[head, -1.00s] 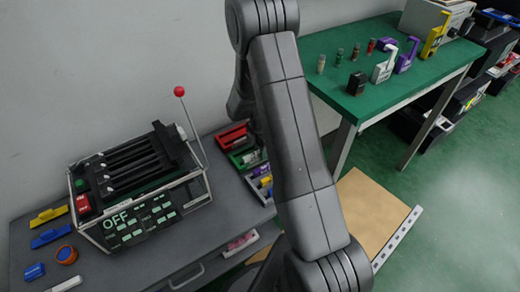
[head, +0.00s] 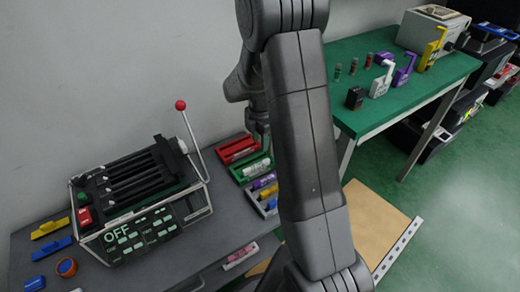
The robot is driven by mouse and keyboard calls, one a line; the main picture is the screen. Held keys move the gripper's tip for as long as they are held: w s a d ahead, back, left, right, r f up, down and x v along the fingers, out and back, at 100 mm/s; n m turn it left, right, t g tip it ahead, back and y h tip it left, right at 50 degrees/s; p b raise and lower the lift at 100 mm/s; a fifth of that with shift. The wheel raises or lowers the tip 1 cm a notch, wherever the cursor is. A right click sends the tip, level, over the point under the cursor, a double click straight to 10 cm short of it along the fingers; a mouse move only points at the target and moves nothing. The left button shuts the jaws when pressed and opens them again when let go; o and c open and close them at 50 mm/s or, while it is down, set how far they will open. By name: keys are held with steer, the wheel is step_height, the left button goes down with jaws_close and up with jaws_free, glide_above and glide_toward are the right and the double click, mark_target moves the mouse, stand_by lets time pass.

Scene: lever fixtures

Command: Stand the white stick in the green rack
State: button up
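The green rack (head: 242,172) is on the grey bench, between a red rack and a grey tray. A whitish cylinder (head: 257,168) shows at the green rack; it may be the white stick, and I cannot tell whether it stands or lies. My gripper (head: 261,139) seems to point down just above the back of the green rack, partly hidden behind my arm. Its fingers are too small and dark to read, and I cannot tell whether it touches or holds anything.
The red rack (head: 236,148) is behind, and the grey tray (head: 268,202) with purple, yellow and blue pieces is in front. A lever machine (head: 140,200) marked OFF stands left, its red-knobbed lever (head: 190,130) rising near the racks. A green table (head: 400,110) is at right.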

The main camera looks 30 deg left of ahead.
mark_target(260, 163)
steer(key=shift+r, duration=1.05)
step_height(260, 163, down, 14)
steer(key=shift+r+b, duration=0.1)
steer(key=shift+b, duration=0.65)
steer(key=shift+r, duration=0.25)
steer(key=shift+f, duration=0.15)
